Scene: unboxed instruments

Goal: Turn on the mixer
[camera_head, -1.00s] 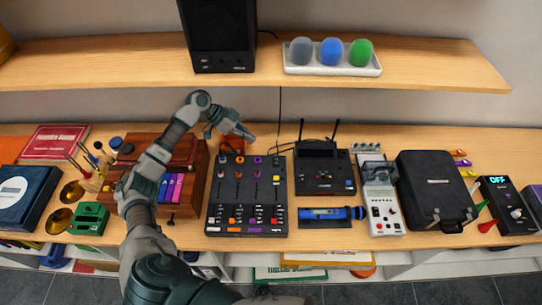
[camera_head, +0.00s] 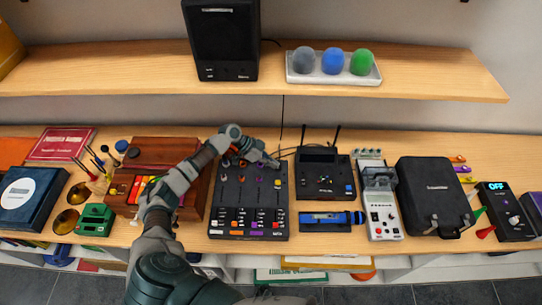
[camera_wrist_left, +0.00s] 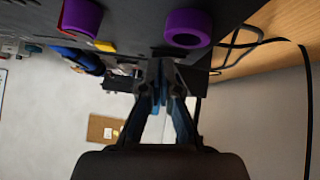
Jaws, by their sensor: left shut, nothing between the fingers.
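The mixer (camera_head: 248,197) is a black panel with colored knobs and sliders, lying on the wooden table at the middle of the head view. My left gripper (camera_head: 272,163) is over the mixer's far right part, with its arm reaching across from the left. In the left wrist view, the shut, empty fingers (camera_wrist_left: 160,88) are close to the black panel, and two purple knobs (camera_wrist_left: 188,27) show beyond them. I cannot tell whether the fingertips touch the panel. The hand hides part of the mixer's far edge. My right gripper is in neither view.
A wooden box (camera_head: 190,205) stands left of the mixer. A black device with antennas (camera_head: 312,180) and a blue cylinder device (camera_head: 325,218) lie to its right. A shelf (camera_head: 150,75) with a black speaker (camera_head: 222,40) is above. A cable runs behind the mixer.

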